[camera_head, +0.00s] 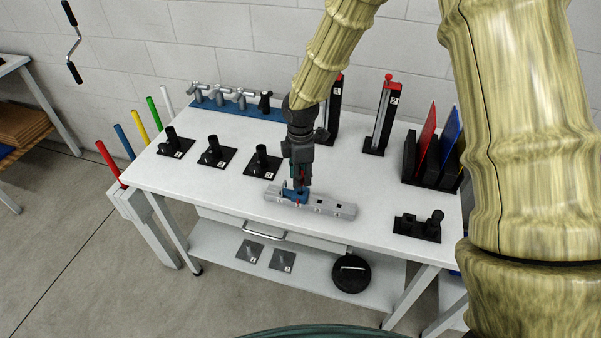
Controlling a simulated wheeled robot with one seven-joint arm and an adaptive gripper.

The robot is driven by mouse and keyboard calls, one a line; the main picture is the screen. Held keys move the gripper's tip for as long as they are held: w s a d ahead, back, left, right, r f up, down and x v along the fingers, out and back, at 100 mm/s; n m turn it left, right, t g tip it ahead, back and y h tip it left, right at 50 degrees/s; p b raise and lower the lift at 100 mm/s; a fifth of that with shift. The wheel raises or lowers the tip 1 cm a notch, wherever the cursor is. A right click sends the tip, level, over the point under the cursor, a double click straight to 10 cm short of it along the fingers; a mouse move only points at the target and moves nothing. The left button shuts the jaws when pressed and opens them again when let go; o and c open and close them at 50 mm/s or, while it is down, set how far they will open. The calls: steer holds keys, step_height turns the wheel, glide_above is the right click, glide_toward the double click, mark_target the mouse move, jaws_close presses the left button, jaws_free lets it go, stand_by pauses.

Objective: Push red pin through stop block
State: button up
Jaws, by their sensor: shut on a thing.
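A light grey bar (335,209) with several dark holes along its top lies near the front edge of the white table. A small blue block (289,194), which looks like the stop block, sits on the bar's left half. My gripper (300,188) points straight down over the blue block. It is shut on a small red piece, which looks like the red pin (301,173), showing between the fingers. A small red spot also shows at the block's front. The fingers hide much of the pin, and I cannot tell how deep it sits.
Black numbered holders (262,163) stand left of the bar, and a black fixture (418,228) stands right. Numbered upright stands (384,118) and a rack with red and blue plates (433,165) are behind. The white tabletop (367,182) between them is clear.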

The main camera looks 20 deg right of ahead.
steer(key=shift+f+b, duration=0.55)
steer(key=shift+f, duration=1.3)
steer(key=o, duration=1.1)
